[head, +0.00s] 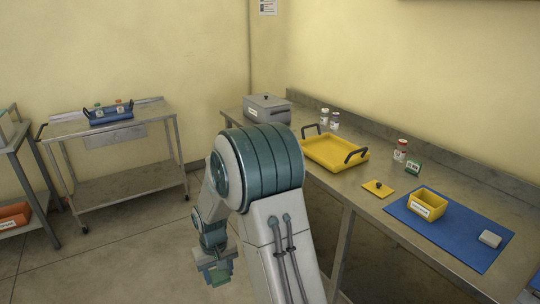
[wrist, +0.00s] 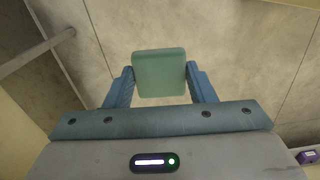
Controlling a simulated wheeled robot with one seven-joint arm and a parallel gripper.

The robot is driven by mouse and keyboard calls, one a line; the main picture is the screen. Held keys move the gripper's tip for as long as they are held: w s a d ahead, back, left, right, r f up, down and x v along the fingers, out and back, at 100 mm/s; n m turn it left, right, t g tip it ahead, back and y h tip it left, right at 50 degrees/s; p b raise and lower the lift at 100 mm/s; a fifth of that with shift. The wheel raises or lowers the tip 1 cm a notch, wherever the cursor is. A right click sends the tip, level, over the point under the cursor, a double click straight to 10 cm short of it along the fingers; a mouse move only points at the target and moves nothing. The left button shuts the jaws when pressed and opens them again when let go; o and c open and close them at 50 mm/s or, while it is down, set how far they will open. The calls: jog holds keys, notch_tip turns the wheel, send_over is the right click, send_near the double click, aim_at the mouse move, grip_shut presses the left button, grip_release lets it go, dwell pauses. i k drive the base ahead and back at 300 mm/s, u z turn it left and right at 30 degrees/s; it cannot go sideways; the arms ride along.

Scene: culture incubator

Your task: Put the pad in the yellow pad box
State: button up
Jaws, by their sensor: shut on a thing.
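My gripper (wrist: 160,80) is shut on a pale green pad (wrist: 159,65), a square block held between the two blue fingers in the wrist view. In the head view my gripper (head: 217,268) hangs low, in front of the counter and over the floor, with the green pad (head: 218,278) at its tip. The yellow pad box (head: 428,205), open-topped with a white label on its front, stands on a blue mat (head: 465,233) on the right counter. My gripper is well to the left of the box and lower.
A yellow lid (head: 378,189) with a dark knob lies left of the box. A grey-white block (head: 489,239) is on the mat. A steel cart (head: 125,132) is left.

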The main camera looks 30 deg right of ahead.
aim_at(425, 210)
jog(key=i, duration=1.05)
jog(key=z, duration=2.5)
